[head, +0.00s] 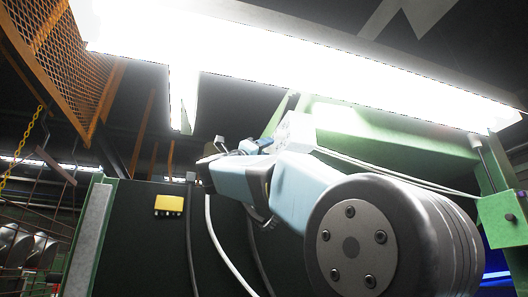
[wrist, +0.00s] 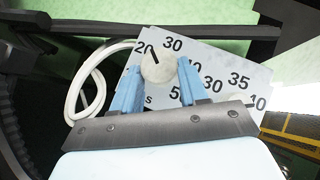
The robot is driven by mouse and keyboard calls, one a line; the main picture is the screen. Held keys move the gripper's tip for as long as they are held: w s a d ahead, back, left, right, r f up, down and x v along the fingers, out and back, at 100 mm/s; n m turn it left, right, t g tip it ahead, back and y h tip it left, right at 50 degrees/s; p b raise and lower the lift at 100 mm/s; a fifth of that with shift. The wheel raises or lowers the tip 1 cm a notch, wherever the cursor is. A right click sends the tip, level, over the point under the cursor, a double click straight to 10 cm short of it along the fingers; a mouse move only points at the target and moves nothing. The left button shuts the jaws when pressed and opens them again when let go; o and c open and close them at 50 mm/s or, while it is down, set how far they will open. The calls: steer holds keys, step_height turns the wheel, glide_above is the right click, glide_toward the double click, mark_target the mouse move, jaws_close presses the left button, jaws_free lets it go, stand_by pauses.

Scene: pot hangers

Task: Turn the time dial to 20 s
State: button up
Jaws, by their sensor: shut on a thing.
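The time dial (wrist: 158,67) is a pale round knob on a tilted white plate (wrist: 205,66) in the wrist view. The plate has black numbers, with 20 and 30 above the knob and an "s" at lower left. The knob's black mark points up and slightly left, close beside the 20. My gripper (wrist: 157,72) has its two blue fingers on either side of the knob and is shut on it. In the head view my gripper (head: 216,154) is small at the arm's far end, and the dial cannot be made out.
A second scale with 30, 35 and 40 lies right of the dial, its pale knob (wrist: 236,99) partly hidden by my gripper's bracket. A white cable (wrist: 82,85) loops left of the plate. In the head view a yellow box (head: 169,205) sits on a dark panel.

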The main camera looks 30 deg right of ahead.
steer(key=shift+s+a+r+n+t+y, duration=0.1)
steer(key=shift+n+t+y, duration=0.5)
steer(key=shift+n, duration=0.4)
steer(key=shift+s+r+n+t+y, duration=0.1)
steer(key=shift+n+t+y, duration=0.45)
steer(key=shift+n, duration=0.45)
steer(key=shift+n+t, duration=0.25)
steer(key=shift+n, duration=0.05)
steer(key=o, duration=1.1)
steer(key=shift+c, duration=0.2)
steer(key=shift+f, duration=0.1)
steer(key=v, duration=1.3)
steer(key=shift+a+f, duration=0.15)
steer(key=shift+a, duration=0.2)
steer(key=shift+s, duration=0.1)
